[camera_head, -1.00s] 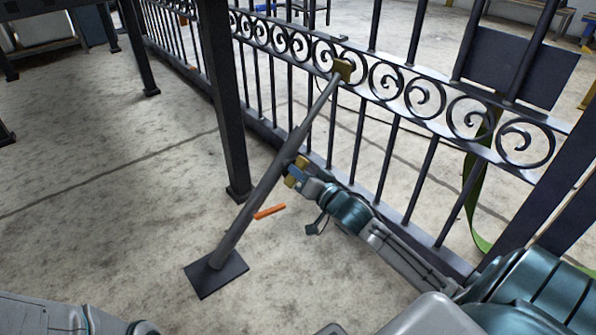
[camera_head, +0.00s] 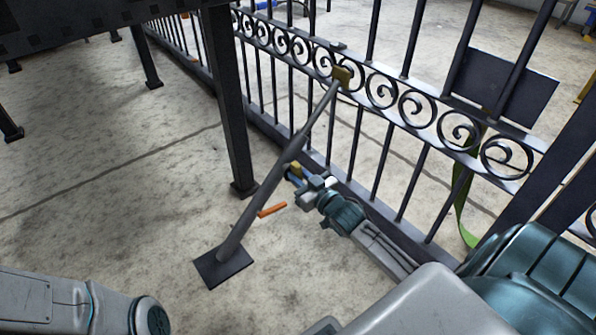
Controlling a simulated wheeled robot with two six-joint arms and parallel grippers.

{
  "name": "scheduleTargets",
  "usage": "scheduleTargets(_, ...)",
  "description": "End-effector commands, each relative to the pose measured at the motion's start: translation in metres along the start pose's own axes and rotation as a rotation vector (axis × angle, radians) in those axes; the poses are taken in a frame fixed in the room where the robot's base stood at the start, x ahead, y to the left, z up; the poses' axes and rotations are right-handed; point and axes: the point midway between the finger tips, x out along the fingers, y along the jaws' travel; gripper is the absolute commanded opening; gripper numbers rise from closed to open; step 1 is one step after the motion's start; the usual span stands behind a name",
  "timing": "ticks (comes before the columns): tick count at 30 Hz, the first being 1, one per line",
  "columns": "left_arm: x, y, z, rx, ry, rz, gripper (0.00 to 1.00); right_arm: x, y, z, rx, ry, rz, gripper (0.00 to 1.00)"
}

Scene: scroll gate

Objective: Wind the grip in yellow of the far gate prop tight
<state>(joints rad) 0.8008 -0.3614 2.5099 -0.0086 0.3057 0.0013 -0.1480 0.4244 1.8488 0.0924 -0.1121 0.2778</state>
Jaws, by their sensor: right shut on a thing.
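A grey gate prop (camera_head: 264,192) slants from a dark square foot plate (camera_head: 222,267) on the floor up to a brass-coloured bracket (camera_head: 342,76) on the scrollwork gate. A small yellow grip (camera_head: 296,169) shows at the pole's right side, about midway up, partly hidden by the pole and my gripper. My right gripper (camera_head: 298,177) reaches in from the lower right and is shut on the yellow grip, close against the pole. An orange bar (camera_head: 272,209) sticks out to the right of the pole, lower down. My left gripper is out of view.
The black scroll gate (camera_head: 400,100) runs along behind the prop. A dark post (camera_head: 228,110) stands close to the left of the pole. A green strap (camera_head: 464,215) hangs at the right.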

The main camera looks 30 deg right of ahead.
Motion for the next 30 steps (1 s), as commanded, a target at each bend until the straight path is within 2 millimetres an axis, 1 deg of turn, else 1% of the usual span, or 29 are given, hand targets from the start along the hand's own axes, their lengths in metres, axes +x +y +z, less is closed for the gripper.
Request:
scheduleTargets(18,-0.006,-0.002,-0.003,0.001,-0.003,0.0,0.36,0.0,-0.003,0.001,-0.576,0.001,0.0,0.0)
scheduleTargets(24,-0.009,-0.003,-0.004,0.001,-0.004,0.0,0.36,0.0,-0.003,0.001,-0.727,0.001,0.0,0.0)
scheduleTargets(30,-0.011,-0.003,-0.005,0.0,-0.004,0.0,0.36,0.0,-0.004,0.001,-0.833,0.002,0.0,0.0)
